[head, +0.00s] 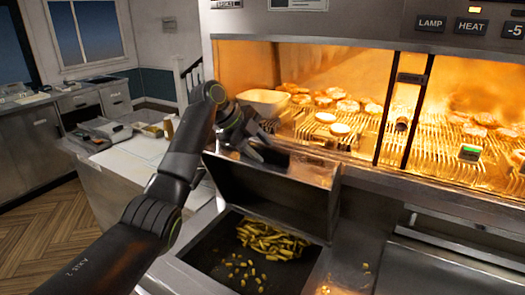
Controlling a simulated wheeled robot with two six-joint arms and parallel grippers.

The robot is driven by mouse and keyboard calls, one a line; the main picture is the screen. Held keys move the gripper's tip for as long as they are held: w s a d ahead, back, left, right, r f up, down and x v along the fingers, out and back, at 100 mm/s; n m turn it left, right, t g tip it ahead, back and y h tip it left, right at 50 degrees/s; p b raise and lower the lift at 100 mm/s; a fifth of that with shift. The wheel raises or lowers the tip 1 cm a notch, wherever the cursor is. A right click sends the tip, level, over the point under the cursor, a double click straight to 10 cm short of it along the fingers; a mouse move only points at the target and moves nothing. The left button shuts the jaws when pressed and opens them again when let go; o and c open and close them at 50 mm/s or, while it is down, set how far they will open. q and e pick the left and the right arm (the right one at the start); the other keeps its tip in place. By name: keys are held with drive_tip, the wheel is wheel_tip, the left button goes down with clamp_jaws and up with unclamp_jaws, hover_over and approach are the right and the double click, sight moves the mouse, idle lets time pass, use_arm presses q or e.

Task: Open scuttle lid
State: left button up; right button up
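The scuttle lid (270,201) is a dark metal panel. It stands raised, tilted steeply up at the back of the scuttle. Below it the scuttle (205,258) is uncovered, with a heap of yellow chips (268,240) and several loose pieces on its dark floor. My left arm reaches in from the lower left. My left gripper (268,152) is at the lid's upper edge, close to or touching it. Its fingertips are partly hidden against the dark metal, so I cannot tell whether they are open or shut. My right gripper is out of view.
Behind the lid is a lit warming cabinet (455,60) with wire racks, round food pieces and a pale tub (264,101). A steel counter edge (430,190) runs to the right. A white counter (125,170) with trays stands at left, beside open wooden floor.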

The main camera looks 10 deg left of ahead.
use_arm(q)
drive_tip(key=b+v, duration=0.4)
drive_tip(key=v, duration=1.3)
drive_tip(key=shift+s, duration=0.3)
drive_tip(key=shift+w+f, duration=0.1)
drive_tip(key=shift+a, duration=0.1)
